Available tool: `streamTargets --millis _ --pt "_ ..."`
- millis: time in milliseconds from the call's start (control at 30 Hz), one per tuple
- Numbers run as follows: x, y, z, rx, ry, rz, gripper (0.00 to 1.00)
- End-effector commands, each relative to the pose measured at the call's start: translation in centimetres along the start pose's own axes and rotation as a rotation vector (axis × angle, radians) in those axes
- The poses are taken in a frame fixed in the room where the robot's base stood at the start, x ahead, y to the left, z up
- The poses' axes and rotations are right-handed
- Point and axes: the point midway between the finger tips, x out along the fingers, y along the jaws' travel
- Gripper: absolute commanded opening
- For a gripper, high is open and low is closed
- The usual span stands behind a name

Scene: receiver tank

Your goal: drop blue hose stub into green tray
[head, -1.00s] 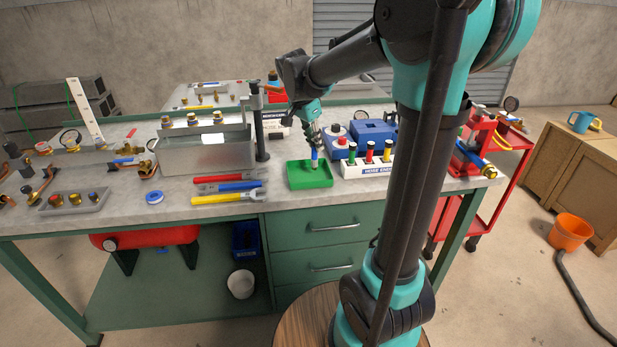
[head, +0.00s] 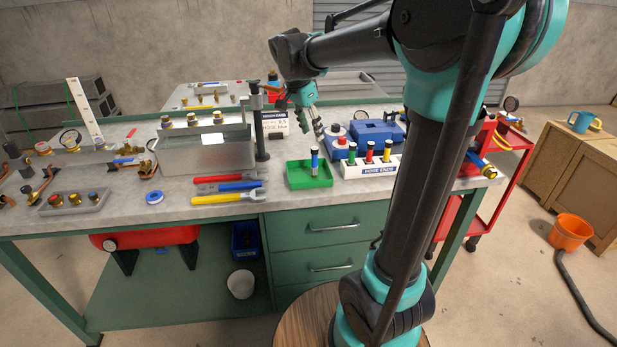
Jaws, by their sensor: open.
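The blue hose stub (head: 314,162) stands upright in the green tray (head: 296,182) near the front edge of the bench. It shows a dark top, a blue band and a pale lower part. My gripper (head: 318,134) is open and empty, above and behind the tray, apart from the stub. Nothing hides the stub.
The white hose-end rack (head: 369,171) with green, red and yellow-topped stubs stands just right of the tray. A blue case (head: 375,132) lies behind it. Red, blue and yellow-handled tools (head: 228,187) lie left of the tray. A dark post (head: 261,130) stands behind left.

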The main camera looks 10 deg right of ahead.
Motion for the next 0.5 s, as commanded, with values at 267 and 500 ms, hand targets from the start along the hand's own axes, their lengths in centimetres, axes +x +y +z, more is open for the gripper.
streamTargets --millis 267,500 --pt "-5.2 0.0 0.0 -0.001 0.000 -0.001 0.44" --pt "-7.0 0.0 0.0 0.000 0.000 -0.001 0.44"
